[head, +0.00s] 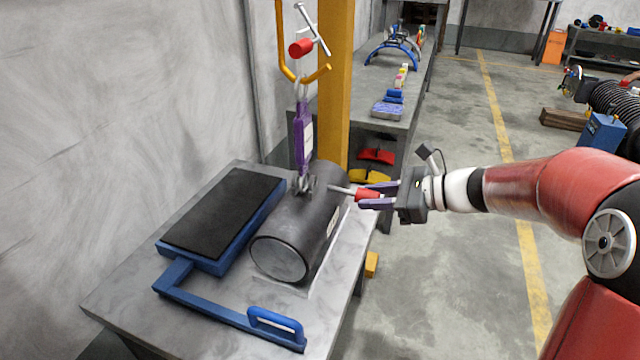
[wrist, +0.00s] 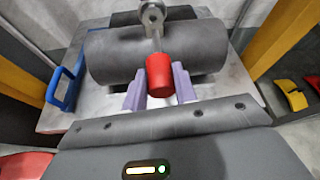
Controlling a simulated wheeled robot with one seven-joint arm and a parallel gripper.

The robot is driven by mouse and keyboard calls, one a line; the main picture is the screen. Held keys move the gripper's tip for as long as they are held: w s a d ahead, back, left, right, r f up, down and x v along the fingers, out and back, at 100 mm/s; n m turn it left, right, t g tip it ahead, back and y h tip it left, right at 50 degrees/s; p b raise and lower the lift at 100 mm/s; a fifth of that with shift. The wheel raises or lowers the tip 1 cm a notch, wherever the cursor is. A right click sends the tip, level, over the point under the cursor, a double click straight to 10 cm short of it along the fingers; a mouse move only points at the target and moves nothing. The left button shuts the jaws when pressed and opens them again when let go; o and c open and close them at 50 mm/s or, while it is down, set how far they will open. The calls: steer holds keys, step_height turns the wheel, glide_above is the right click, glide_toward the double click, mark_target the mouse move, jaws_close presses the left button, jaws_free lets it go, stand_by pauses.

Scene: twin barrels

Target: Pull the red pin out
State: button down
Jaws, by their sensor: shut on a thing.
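The red pin (head: 368,194) has a red grip and a thin grey shaft pointing left toward the metal shackle (head: 303,184) on top of the dark barrel (head: 283,250). My gripper (head: 366,196) is shut on the red grip, with one purple finger on each side, right of the barrel. In the wrist view the red grip (wrist: 161,76) sits between the fingers (wrist: 160,88), and its shaft runs up toward the shackle (wrist: 152,14). A purple strap (head: 303,138) rises from the shackle to the hook above.
A yellow hook (head: 318,73) hangs above, with another red grip (head: 301,47) and a metal crossbar there. A blue frame with a black pad (head: 222,212) and handle (head: 275,325) lies left of the barrel on the grey table (head: 125,290). A yellow post (head: 336,90) stands behind.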

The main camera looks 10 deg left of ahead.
steer(key=shift+s+d+f, duration=0.1)
steer(key=shift+s+d, duration=0.05)
steer(key=shift+d, duration=0.65)
steer(key=shift+s+d, duration=0.1)
steer(key=shift+d, duration=0.7)
